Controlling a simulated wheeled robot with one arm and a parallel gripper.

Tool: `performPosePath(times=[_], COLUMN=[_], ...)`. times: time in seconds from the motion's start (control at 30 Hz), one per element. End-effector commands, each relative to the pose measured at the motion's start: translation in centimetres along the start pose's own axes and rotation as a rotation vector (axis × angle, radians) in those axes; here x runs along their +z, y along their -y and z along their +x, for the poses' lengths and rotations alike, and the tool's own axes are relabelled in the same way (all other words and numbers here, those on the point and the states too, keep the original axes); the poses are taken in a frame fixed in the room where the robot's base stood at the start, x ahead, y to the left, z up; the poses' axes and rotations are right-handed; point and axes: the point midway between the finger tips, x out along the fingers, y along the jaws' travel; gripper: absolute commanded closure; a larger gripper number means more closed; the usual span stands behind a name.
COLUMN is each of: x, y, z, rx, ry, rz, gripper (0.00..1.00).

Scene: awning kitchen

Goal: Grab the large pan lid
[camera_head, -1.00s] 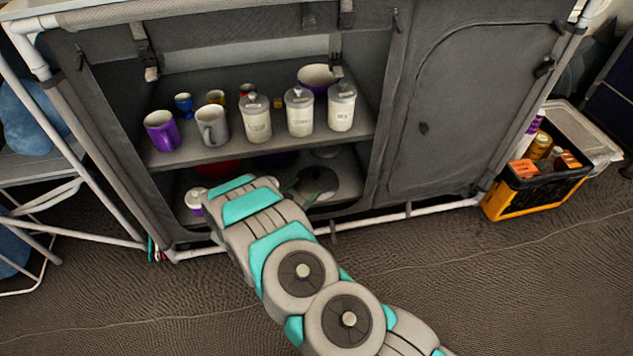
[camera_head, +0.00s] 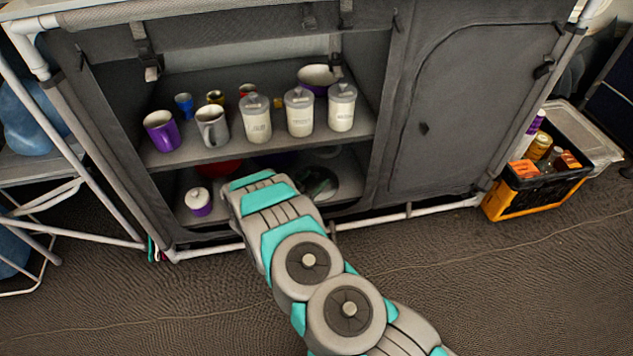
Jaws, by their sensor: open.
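A dark, round, flat thing, which looks like the large pan lid (camera_head: 349,180), lies on the right part of the cabinet's lower shelf. My arm's end covers its left side. A thin finger part shows in front of or over the dark disc. The gripper is open. I cannot tell whether it touches the lid.
A small purple pot with a white lid (camera_head: 199,201) stands on the lower shelf at left. A red bowl (camera_head: 221,167) sits behind. Mugs and white canisters (camera_head: 300,112) fill the upper shelf (camera_head: 185,157) above. A white frame bar runs along the cabinet's bottom.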

Motion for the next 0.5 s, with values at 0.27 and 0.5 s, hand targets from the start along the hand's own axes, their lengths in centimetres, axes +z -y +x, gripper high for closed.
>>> performPosePath(times=[0.27, 0.5], x=[0.21, 0.39], y=[-0.07, -0.13], z=[-0.02, -0.03], rx=[0.000, 0.000], ry=[0.003, 0.006], rz=[-0.002, -0.004], gripper=[0.63, 0.90])
